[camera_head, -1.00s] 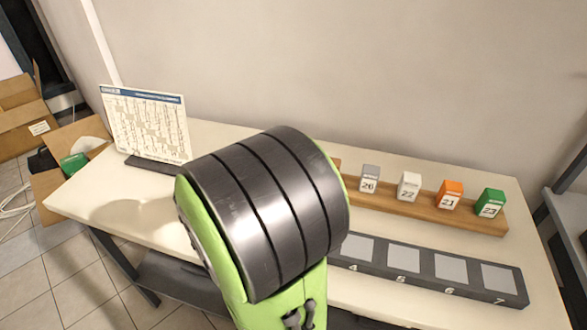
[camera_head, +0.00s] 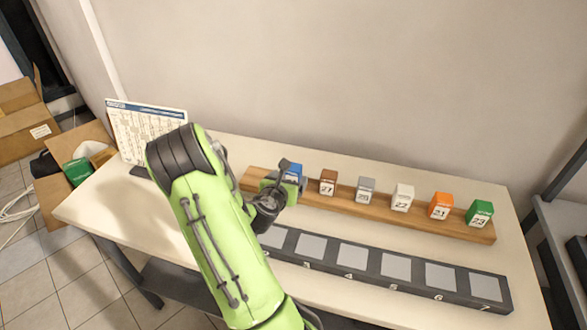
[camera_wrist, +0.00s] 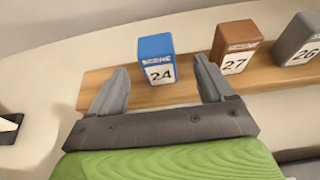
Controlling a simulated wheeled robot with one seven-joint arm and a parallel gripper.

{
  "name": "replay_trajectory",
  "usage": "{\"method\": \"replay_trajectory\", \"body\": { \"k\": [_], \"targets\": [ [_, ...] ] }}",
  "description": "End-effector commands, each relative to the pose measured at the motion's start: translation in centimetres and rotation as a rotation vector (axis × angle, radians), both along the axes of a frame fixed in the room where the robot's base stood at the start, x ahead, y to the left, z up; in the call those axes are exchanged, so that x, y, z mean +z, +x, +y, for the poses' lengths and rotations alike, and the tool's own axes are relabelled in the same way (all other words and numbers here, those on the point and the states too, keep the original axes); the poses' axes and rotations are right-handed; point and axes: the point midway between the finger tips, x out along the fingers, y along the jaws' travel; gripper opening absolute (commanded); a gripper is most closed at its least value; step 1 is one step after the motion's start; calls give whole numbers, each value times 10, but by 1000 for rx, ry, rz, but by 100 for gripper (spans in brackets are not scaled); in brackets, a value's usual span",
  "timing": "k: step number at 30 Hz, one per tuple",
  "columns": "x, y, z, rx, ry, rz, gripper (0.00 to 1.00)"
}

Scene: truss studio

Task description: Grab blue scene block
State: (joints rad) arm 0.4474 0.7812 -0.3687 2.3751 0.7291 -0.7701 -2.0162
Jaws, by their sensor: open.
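The blue scene block (camera_wrist: 156,60), marked 24, stands upright at the left part of the wooden rail (camera_wrist: 187,95) in the wrist view. My gripper (camera_wrist: 160,78) is open and empty, with one finger to each side of the block in that view. The block stands beyond the fingertips, apart from both. In the head view the blue block (camera_head: 295,171) shows just behind my gripper (camera_head: 288,180), which partly hides it.
A brown block (camera_head: 328,182) stands to the right of the blue one, then grey, white, orange and green blocks. A dark numbered tray (camera_head: 380,278) lies in front of the rail. A printed board (camera_head: 143,130) stands at the table's left.

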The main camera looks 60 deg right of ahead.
Motion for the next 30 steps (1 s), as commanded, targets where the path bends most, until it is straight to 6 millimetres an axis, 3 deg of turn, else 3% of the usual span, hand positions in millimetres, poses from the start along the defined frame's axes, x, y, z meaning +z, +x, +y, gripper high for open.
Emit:
{"method": "replay_trajectory", "body": {
  "k": [3, 15, 22, 30],
  "targets": [
    [-8, 3, -23, -3, -1, -1, 81],
    [-31, 16, -77, -1, -1, -1, 81],
    [-32, 17, -79, 1, 0, 1, 81],
    [-32, 17, -79, 1, 0, 1, 41]
  ]
}}
